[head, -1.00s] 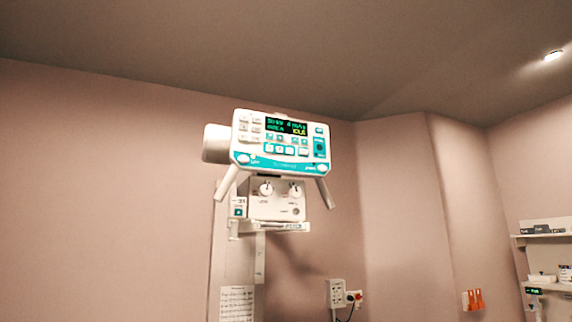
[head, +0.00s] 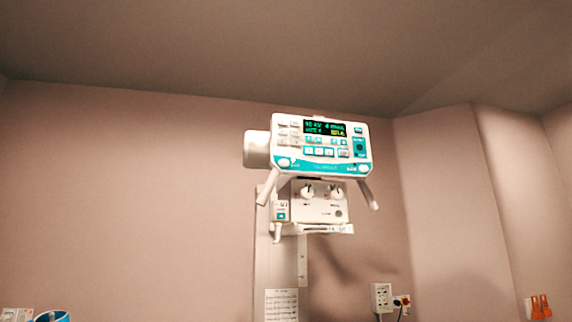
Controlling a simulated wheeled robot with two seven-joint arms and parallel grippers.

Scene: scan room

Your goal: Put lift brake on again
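A white and teal control unit (head: 320,146) with a lit green and yellow display (head: 325,128) and several buttons is mounted high in front of the wall. Two angled handles (head: 267,188) reach down from its lower corners. Below it is a white box with two round knobs (head: 322,192) and a small dark round button (head: 338,213). A small plate with a teal square button (head: 281,215) sits at that box's left. I cannot tell which control is the lift brake. Neither of my grippers shows in this view.
A pale vertical column (head: 266,270) runs down below the unit, with a printed sheet (head: 281,304) on it. A wall socket box (head: 381,297) and orange items (head: 541,306) are at lower right. A blue-rimmed object (head: 52,316) shows at the lower left edge.

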